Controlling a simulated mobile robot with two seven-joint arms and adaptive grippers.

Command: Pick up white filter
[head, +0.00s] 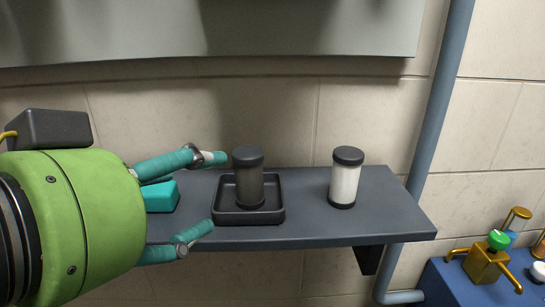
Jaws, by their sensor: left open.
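The white filter (344,184) is a white cylinder with a black cap and a black base. It stands upright on the right part of a grey wall shelf (310,228). A dark filter (249,180) of similar shape stands upright in a black square tray (248,217) to its left. My left gripper (215,193), green with teal fingers, is open and empty. Its fingers point right, with the tips just left of the tray and the dark filter. The white filter is apart from it, farther right. My right gripper is out of view.
A grey panel (210,30) hangs above the shelf. A blue-grey pipe (437,110) runs down past the shelf's right end. A blue surface with a brass valve (487,262) is at lower right. Bare shelf surrounds the white filter.

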